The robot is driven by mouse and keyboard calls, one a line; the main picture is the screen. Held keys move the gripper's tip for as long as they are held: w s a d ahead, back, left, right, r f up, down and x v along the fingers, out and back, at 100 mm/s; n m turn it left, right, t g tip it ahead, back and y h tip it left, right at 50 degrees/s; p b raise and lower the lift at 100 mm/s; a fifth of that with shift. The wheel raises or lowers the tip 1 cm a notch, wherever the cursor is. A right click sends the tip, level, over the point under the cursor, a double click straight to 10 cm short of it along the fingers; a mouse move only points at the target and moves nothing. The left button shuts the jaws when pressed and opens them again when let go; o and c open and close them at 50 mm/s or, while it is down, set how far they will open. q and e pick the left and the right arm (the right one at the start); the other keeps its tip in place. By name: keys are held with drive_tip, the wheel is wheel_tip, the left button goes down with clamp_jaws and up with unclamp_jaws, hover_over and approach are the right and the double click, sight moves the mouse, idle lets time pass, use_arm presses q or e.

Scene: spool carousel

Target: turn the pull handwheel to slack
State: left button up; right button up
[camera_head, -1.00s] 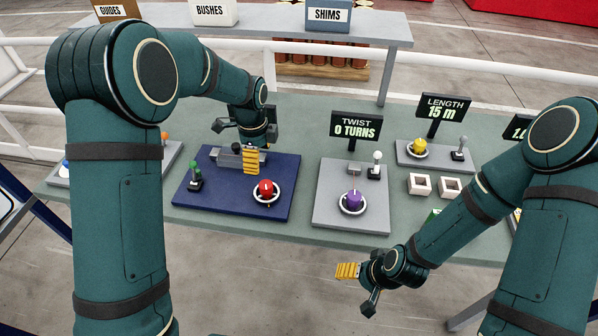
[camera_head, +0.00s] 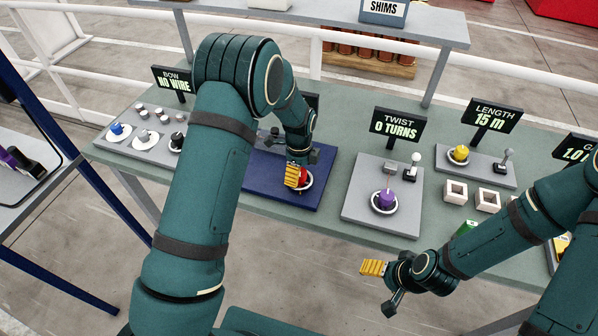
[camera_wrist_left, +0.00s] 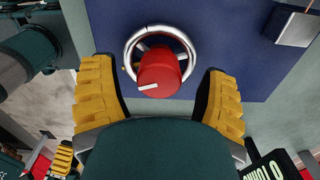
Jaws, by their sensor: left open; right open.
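A handwheel with a red knob (camera_head: 304,178) and a silver ring stands on the blue panel (camera_head: 258,183); the sign behind it is mostly hidden by my left arm. My left gripper (camera_head: 298,176) is open just above this knob and partly covers it. In the left wrist view the red knob (camera_wrist_left: 160,72) lies ahead, between the two yellow-padded fingers, with clear gaps on both sides. A white mark on the knob points to the lower left. My right gripper (camera_head: 380,284) is open and empty in front of the table edge.
The grey panel (camera_head: 360,205) to the right has a purple knob (camera_head: 384,200) and the TWIST sign (camera_head: 395,125), reading 0 turns. The LENGTH sign (camera_head: 490,119) reads 15 m. The BOW sign (camera_head: 174,80) reads NO WIRE.

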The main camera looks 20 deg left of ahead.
use_arm(q)
drive_tip(key=shift+f, duration=0.35)
drive_tip(key=shift+c, duration=0.2)
drive_tip(key=c, duration=1.2)
drive_tip(key=shift+o, duration=0.2)
drive_tip(key=shift+n, duration=0.3)
